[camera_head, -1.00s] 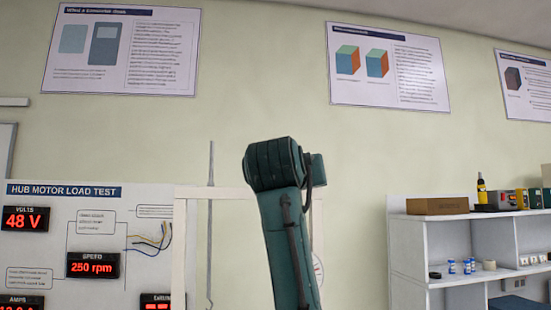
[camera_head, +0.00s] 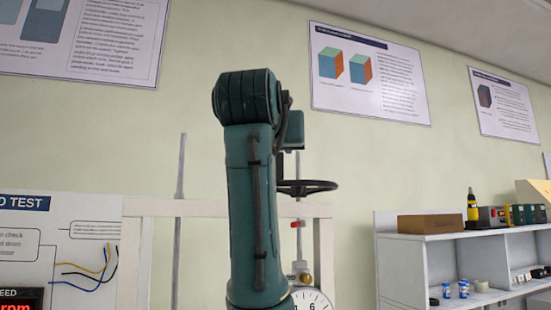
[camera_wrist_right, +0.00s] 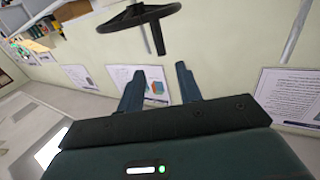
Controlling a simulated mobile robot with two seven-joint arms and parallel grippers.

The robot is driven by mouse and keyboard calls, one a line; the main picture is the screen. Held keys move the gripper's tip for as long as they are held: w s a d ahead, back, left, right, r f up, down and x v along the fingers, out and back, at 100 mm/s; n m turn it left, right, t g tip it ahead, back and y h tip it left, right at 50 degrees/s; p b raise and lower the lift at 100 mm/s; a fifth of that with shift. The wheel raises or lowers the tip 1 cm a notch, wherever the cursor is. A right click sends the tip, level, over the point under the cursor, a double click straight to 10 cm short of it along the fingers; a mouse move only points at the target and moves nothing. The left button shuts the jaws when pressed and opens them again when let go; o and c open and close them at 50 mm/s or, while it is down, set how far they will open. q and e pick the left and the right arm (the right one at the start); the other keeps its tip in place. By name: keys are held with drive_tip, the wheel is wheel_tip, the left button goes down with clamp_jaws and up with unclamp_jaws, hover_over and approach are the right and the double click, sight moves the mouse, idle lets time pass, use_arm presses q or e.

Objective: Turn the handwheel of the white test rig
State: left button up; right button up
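The white test rig (camera_head: 323,250) stands behind my arm in the head view, which covers part of it. Its dark handwheel (camera_head: 318,187) lies nearly flat above the frame's top bar, and its left part is hidden by my arm. The handwheel (camera_wrist_right: 138,18) also shows at the top of the right wrist view, with its stem below it. My right gripper (camera_wrist_right: 160,88) has its two fingers apart with nothing between them, and the wheel appears beyond the fingertips, not touching them. My left gripper is in neither view.
A white dial (camera_head: 312,301) and a brass-coloured fitting (camera_head: 306,279) sit low on the rig. A panel (camera_head: 60,240) with wires and a display stands at left. A white shelf (camera_head: 415,262) with boxes and small items stands at right. Posters hang behind.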

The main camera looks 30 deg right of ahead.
drive_tip(key=p+x, duration=0.3)
drive_tip(key=x, duration=0.8)
drive_tip(key=shift+w+d+f, duration=0.1)
drive_tip(key=shift+w, duration=0.05)
drive_tip(key=shift+c, duration=0.3)
clamp_jaws()
